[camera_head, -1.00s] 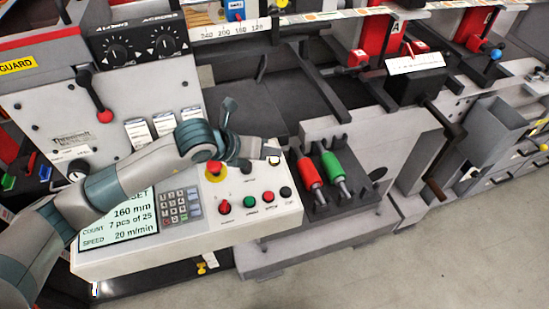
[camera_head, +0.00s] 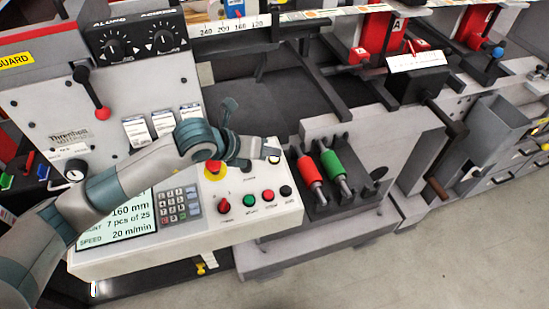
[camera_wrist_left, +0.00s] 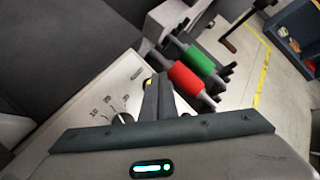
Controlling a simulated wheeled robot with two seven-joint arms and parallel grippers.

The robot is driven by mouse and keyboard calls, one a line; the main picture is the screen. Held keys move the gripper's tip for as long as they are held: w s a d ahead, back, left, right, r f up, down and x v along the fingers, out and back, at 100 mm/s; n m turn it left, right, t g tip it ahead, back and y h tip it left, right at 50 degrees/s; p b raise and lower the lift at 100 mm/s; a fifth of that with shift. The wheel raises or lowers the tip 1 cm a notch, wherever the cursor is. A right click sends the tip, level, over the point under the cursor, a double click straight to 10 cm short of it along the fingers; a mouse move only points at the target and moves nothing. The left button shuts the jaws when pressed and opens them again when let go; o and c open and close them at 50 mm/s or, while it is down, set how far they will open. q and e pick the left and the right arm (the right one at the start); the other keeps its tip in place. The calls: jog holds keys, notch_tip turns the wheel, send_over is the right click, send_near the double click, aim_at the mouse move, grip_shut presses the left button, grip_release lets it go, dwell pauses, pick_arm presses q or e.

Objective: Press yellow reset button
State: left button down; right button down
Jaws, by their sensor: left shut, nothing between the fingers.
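My left gripper (camera_head: 274,157) is shut and empty, over the upper right corner of the light grey control panel (camera_head: 240,222). In the left wrist view, a small yellow spot (camera_wrist_left: 149,82), likely the yellow reset button, shows right beside the tips of the shut fingers (camera_wrist_left: 158,80). In the head view the button is mostly hidden by the fingertips. I cannot tell whether the fingers touch it. My right gripper is not in view.
A red emergency stop (camera_head: 214,167) on a yellow base sits left of the fingertips. A red button (camera_head: 268,195) and a black button (camera_head: 286,191) are nearby. Red roller (camera_head: 309,171) and green roller (camera_head: 332,163) lie just right of the panel.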

pick_arm(q)
jog(key=shift+f+b, duration=0.5)
jog(key=shift+b, duration=0.05)
dwell(0.9)
jog(key=shift+r, duration=0.2)
jog(key=shift+r+p, duration=0.45)
jog(key=shift+r, duration=0.3)
jog(key=r+p, duration=0.1)
jog(key=r, duration=0.2)
jog(key=r+p, duration=0.1)
jog(key=r, duration=0.1)
jog(key=shift+s+d+p, duration=0.15)
jog(key=shift+s+p, duration=0.15)
jog(key=shift+s, duration=0.1)
jog(key=shift+f, duration=0.1)
dwell(0.9)
